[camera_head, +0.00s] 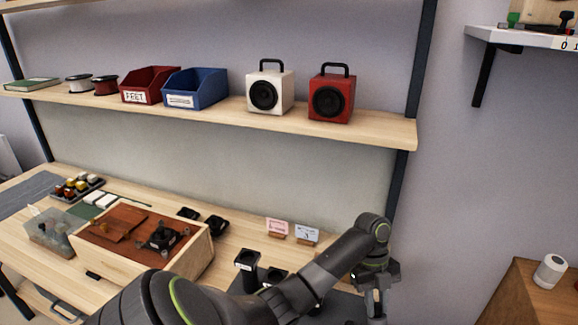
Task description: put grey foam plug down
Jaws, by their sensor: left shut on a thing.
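My left gripper (376,306) points down at the bottom right, beyond the right end of the bench. It is shut on a small grey thing, which I take to be the grey foam plug; the fingers and the picture's bottom edge hide most of it. What lies under the gripper is out of view. My right gripper is not in view.
A wooden box (203,254) with a brown top stands on the bench (30,258). Black stands (247,262) are close to my left arm. Two small cards (306,234) stand behind it. The shelf (385,129) above holds a white speaker (282,91), a red speaker (343,100) and bins.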

